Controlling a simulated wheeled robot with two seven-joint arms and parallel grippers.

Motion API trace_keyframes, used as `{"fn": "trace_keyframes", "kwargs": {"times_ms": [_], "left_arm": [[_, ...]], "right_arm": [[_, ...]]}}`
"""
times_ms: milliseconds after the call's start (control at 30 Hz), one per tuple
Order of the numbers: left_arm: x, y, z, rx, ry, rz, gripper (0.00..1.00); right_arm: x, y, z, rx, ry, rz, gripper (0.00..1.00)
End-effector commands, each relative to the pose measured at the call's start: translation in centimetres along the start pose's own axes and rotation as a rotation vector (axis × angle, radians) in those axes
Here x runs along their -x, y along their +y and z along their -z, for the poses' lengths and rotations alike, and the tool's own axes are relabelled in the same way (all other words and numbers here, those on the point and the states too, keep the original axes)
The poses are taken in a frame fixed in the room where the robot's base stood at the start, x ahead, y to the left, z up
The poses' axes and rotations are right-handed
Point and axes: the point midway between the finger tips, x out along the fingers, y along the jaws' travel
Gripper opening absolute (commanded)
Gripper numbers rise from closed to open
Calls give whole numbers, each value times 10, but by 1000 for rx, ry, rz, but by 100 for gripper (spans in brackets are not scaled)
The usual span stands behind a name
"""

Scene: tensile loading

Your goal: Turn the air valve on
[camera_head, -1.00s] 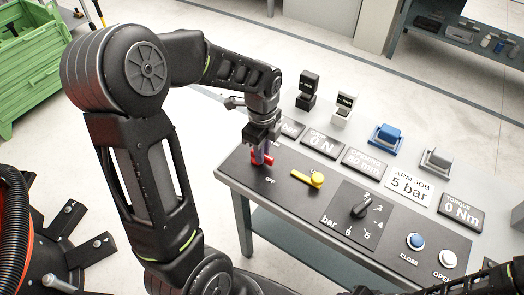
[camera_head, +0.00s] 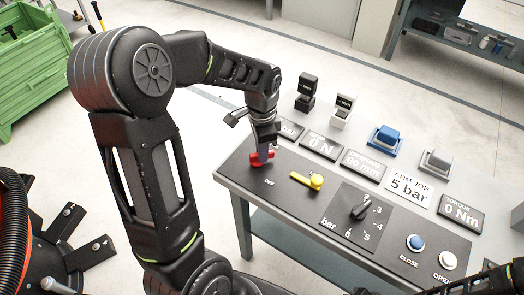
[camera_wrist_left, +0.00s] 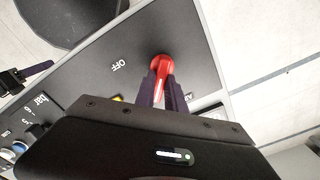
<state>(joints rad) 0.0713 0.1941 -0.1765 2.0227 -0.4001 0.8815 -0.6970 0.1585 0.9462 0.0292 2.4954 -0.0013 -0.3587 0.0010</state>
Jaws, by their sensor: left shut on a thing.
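The red valve handle (camera_head: 270,155) sits at the left end of the dark control panel, by the word OFF. In the left wrist view the red handle (camera_wrist_left: 162,66) has a round head, and its lever runs back between my two fingers. My left gripper (camera_head: 262,152) points down on the handle and is shut on its lever; the fingers (camera_wrist_left: 161,88) lie on both sides of it. The fingers hide part of the lever in the head view. My right gripper is not in view; only a bit of dark arm shows at the lower right.
A yellow lever (camera_head: 308,181) stands just right of the red handle. Farther right are a black pressure knob (camera_head: 361,209), a blue CLOSE button (camera_head: 415,242) and a white OPEN button (camera_head: 447,260). Display plates (camera_head: 321,145) line the panel's back.

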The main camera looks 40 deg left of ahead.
Motion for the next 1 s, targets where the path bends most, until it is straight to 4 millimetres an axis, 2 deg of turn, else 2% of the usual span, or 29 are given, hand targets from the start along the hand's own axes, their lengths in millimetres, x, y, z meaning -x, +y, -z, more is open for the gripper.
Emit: {"fn": "trace_keyframes", "kwargs": {"times_ms": [600,1000], "left_arm": [[1,-8,-2,557,1,1,0],[1,-11,-4,729,1,2,0]], "right_arm": [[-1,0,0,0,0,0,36],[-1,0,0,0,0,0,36]]}}
